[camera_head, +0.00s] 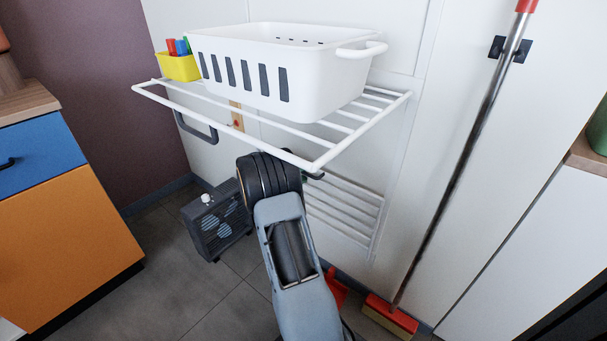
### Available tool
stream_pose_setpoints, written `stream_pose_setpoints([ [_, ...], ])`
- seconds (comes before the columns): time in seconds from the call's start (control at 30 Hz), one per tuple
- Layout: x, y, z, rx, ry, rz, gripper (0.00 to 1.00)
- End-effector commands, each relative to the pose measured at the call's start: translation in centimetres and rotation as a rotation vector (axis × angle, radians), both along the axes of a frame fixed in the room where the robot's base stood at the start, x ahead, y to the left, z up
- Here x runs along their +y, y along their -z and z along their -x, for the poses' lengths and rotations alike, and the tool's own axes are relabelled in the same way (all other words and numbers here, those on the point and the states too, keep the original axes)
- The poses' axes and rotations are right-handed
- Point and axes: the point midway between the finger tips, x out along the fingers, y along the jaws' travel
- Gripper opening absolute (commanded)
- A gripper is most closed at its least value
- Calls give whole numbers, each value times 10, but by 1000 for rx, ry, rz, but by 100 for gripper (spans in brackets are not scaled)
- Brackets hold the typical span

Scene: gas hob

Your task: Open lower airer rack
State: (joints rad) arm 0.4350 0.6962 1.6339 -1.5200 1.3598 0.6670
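The lower airer rack (345,208) is a set of white bars lying flat and upright against the white wall panel, below the upper rack. Its left part is hidden behind my arm. The upper airer rack (362,127) is folded out level and carries a white laundry basket. My arm reaches up from the bottom of the view to just under the front edge of the upper rack. My gripper is mostly hidden behind the arm. Only a small dark piece (314,175) shows beside the arm, near the top of the lower rack. I cannot tell whether it touches the rack.
The white basket (290,75) and a yellow peg box (178,67) sit on the upper rack. A dark heater (217,222) stands on the floor at left. A broom (460,160) leans at right. An orange and blue cabinet (65,235) is at far left.

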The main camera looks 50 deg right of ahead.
Motion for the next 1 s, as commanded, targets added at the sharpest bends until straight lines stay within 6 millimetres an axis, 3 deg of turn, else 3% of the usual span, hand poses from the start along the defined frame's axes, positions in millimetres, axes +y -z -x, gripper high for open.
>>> stream_pose_setpoints([
  [0.47, -8, 1, 3, 0, -1, 0, 35],
  [0.83, -8, 2, 3, 0, 0, 0, 0],
  [1.0, -8, 1, 3, 0, 0, 0, 0],
])
